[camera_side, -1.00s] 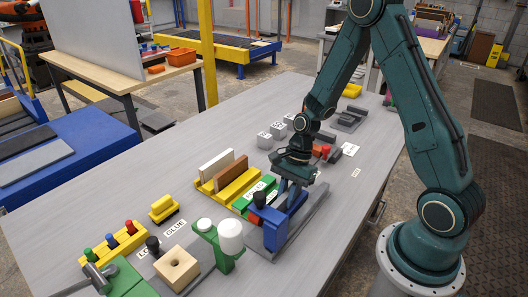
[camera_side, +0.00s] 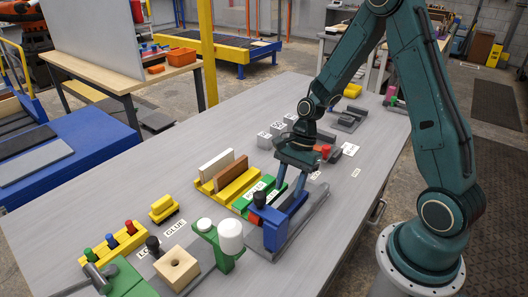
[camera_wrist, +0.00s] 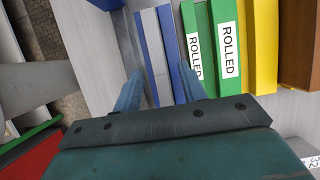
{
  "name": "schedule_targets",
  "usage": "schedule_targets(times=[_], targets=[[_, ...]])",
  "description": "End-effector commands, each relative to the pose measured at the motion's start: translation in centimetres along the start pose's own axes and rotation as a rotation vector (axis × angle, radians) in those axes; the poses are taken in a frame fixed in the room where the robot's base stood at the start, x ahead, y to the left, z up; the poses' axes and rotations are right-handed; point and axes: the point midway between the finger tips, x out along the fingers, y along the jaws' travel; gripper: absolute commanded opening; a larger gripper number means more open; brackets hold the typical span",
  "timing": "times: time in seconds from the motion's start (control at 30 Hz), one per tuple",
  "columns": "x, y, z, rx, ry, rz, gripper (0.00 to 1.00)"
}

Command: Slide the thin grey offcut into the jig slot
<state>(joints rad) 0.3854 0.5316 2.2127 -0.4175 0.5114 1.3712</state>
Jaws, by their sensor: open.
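The blue jig (camera_side: 272,238) stands on a grey base near the right edge of the table in the side view. In the wrist view, a thin grey strip (camera_wrist: 158,52), apparently the grey offcut, lies between the jig's blue walls (camera_wrist: 143,45). How deep it sits is not clear. My gripper (camera_side: 283,200) is above the jig with its fingers apart. In the wrist view its two fingers (camera_wrist: 160,82) lie on either side of the jig and strip, with space between. The side view hides the strip behind my fingers and the jig.
Green boards labelled ROLLED (camera_wrist: 225,42) stand close beside the jig, then a yellow rack (camera_side: 240,184) with a brown board (camera_side: 231,172) and a white board (camera_side: 216,163).

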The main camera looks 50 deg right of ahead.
Motion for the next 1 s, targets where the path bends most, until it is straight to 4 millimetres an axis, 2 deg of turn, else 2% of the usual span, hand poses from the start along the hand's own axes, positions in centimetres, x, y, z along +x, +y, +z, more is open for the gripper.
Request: schedule_targets(times=[0.3, 0.5, 0.7, 1.0], targets=[[-5.4, -0.1, -0.1, 0.001, 0.003, -0.005, 0.41], [-8.2, 0.0, -0.1, 0.002, 0.001, -0.003, 0.41], [-9.7, 0.0, 0.0, 0.0, 0.001, -0.001, 0.41], [-10.0, 0.0, 0.0, 0.0, 0.0, 0.001, 0.41]])
